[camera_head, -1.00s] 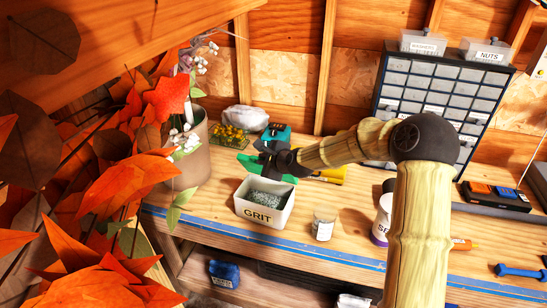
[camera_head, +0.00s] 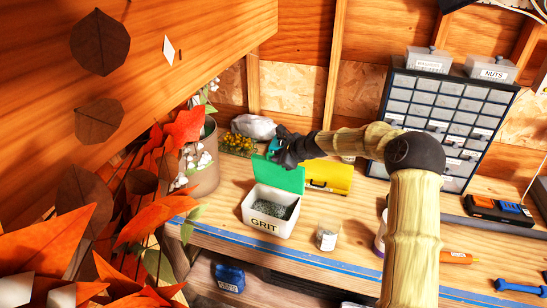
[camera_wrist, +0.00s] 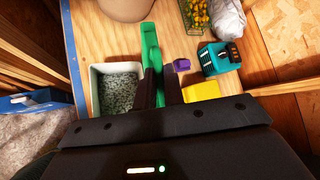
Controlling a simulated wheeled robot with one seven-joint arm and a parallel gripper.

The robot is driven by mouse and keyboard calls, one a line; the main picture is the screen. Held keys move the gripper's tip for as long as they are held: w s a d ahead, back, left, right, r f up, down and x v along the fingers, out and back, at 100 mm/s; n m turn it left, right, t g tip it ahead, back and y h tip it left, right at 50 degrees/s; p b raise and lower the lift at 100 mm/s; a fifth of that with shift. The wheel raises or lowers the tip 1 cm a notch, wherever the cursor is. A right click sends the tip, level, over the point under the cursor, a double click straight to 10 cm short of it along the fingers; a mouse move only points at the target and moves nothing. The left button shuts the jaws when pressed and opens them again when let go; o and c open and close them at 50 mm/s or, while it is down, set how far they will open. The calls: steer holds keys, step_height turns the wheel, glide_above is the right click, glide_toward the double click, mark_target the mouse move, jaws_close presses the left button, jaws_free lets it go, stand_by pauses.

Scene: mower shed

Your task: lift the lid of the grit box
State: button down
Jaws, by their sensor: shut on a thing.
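The grit box (camera_head: 257,222) is a white tub labelled GRIT near the front of the bench, with grey grit showing inside. Its green lid (camera_head: 285,179) stands raised at the back edge of the box, inner face towards the head camera. In the wrist view the box (camera_wrist: 97,92) lies left of my gripper (camera_wrist: 160,88), and the green lid (camera_wrist: 147,32) runs up between the dark fingers. The exact grip point is partly hidden by the fingers.
A yellow case (camera_head: 327,177) lies right of the lid. A drawer cabinet (camera_head: 437,112) stands at the back right.

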steer(key=c, duration=1.5)
jaws_free()
steer(key=shift+s+d+r+b, duration=0.15)
steer(key=shift+s+d+b, duration=0.05)
steer(key=shift+d+b, duration=0.1)
steer(key=b+v, duration=0.6)
steer(key=v, duration=1)
steer(key=shift+s+r, duration=0.2)
